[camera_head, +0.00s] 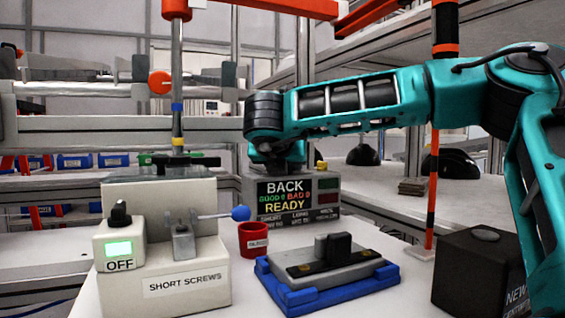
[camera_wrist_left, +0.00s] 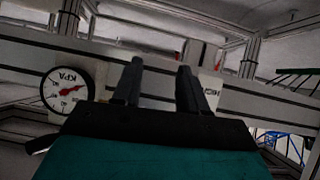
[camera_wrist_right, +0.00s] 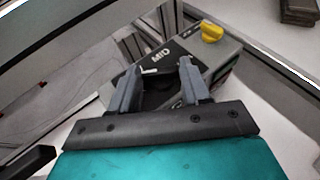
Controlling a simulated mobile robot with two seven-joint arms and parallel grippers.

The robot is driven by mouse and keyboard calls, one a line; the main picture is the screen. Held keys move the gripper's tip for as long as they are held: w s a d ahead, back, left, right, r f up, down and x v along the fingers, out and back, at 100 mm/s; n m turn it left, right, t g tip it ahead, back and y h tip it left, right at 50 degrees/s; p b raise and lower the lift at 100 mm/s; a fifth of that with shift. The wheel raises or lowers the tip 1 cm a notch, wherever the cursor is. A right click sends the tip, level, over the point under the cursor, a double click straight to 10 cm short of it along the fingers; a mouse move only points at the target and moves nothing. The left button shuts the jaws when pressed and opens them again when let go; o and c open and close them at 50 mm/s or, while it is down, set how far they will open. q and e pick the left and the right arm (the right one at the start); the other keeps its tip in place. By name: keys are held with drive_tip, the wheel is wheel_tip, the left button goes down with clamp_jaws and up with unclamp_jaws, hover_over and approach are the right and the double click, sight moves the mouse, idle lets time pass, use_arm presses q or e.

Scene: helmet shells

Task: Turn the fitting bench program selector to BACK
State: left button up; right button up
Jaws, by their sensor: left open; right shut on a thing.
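The fitting bench control box (camera_head: 330,197) stands behind the work surface, its screen reading BACK, good 0, bad 0 and READY. Its dark selector knob (camera_wrist_right: 156,92) shows in the right wrist view, with a white pointer mark and the label MID beside it. My right gripper (camera_wrist_right: 158,76) is shut on this knob from above. In the head view my right wrist hides the knob. My left gripper (camera_wrist_left: 158,80) shows only in its own wrist view, open and empty, away from the bench.
A yellow button (camera_wrist_right: 211,33) sits on the box top near my right gripper. A red cup (camera_head: 253,239), a blue fixture (camera_head: 335,289) and a SHORT SCREWS unit (camera_head: 188,285) stand in front. A black box (camera_head: 480,270) is at right. A gauge (camera_wrist_left: 68,90) is near my left gripper.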

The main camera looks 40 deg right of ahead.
drive_tip(key=shift+n, duration=0.3)
drive_tip(key=o, duration=1.1)
drive_tip(key=shift+c, duration=0.2)
drive_tip(key=v, duration=1.3)
drive_tip(key=shift+s+d, duration=0.25)
drive_tip(key=shift+y, duration=0.3)
